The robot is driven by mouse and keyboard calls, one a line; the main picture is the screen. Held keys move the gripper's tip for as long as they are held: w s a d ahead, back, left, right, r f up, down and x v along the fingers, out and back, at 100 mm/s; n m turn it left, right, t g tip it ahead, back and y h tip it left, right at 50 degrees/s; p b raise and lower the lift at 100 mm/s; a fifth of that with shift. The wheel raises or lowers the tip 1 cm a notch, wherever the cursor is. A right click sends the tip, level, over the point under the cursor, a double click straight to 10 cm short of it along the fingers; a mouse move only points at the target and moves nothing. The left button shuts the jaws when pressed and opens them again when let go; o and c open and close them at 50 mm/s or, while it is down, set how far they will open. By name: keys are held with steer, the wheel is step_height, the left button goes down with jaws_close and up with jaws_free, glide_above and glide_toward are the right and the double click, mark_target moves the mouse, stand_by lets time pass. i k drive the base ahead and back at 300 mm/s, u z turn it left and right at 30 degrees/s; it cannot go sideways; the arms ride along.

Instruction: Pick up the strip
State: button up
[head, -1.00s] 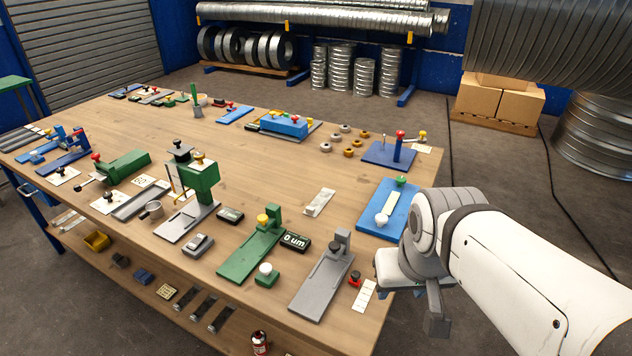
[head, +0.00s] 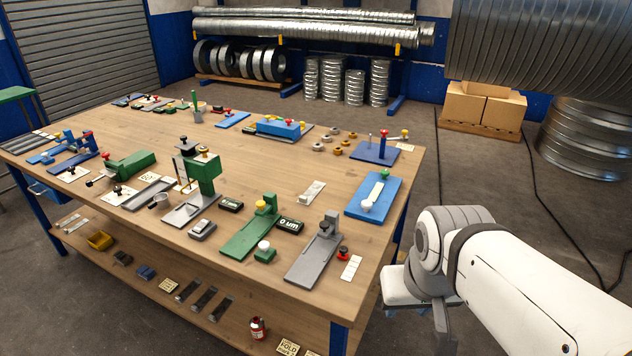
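Which piece is the strip is not certain. A small pale metal strip (head: 312,192) lies on bare wood in the middle right of the table. A cream strip (head: 376,190) lies on the blue plate fixture (head: 386,207) near the right edge, beside a white knob. A white marked strip or card (head: 351,268) lies near the front right corner. My gripper (head: 443,335) hangs off the table's right front side, apart from all of these. Its fingers are partly hidden by my wrist, so its opening is unclear.
The wooden table (head: 262,158) carries green, grey and blue fixtures, with bare wood between them. A grey upright fixture (head: 314,250) and a green one (head: 252,230) stand near the front. A lower shelf (head: 140,290) holds small parts.

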mark_target(310, 195)
steer(key=z, duration=1.9)
steer(key=i, duration=2.4)
steer(key=u, duration=1.35)
steer(key=k, duration=0.1)
steer(key=u, duration=2.6)
steer(key=i, duration=0.6)
